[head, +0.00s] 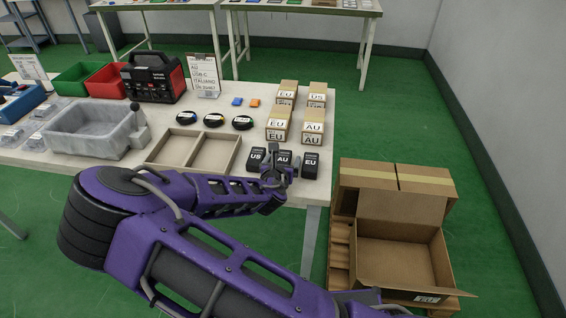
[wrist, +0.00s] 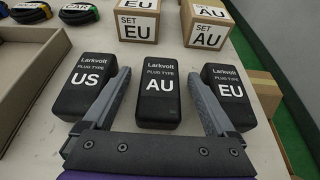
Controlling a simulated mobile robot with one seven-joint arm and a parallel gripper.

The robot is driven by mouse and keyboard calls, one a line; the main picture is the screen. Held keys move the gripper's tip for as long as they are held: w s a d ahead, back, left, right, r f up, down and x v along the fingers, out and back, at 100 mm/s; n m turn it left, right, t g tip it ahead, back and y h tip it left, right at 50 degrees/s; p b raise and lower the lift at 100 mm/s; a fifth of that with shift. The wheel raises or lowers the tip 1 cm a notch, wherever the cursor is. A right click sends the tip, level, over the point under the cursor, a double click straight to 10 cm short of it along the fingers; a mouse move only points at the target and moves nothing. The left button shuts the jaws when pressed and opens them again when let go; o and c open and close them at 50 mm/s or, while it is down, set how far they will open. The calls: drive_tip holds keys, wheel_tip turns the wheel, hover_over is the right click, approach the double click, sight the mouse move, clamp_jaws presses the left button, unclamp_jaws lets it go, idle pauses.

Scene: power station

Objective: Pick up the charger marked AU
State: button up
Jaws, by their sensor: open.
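The black charger marked AU (wrist: 159,92) lies on the table in the middle of the wrist view, between a charger marked US (wrist: 86,86) on its left and one marked EU (wrist: 230,96) on its right. In the head view the AU charger (head: 283,158) sits near the table's front right edge, partly hidden by my gripper. My gripper (wrist: 160,90) is open, with one finger on each side of the AU charger, in the gaps to its neighbours. I cannot tell whether the fingers touch any charger.
Boxes marked EU (head: 277,130) and AU (head: 312,128) stand behind the chargers. A divided tray (head: 193,150) lies to the left, with coiled cables (head: 213,120) behind it. An open carton (head: 400,248) stands on a pallet right of the table.

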clamp_jaws()
idle(0.3)
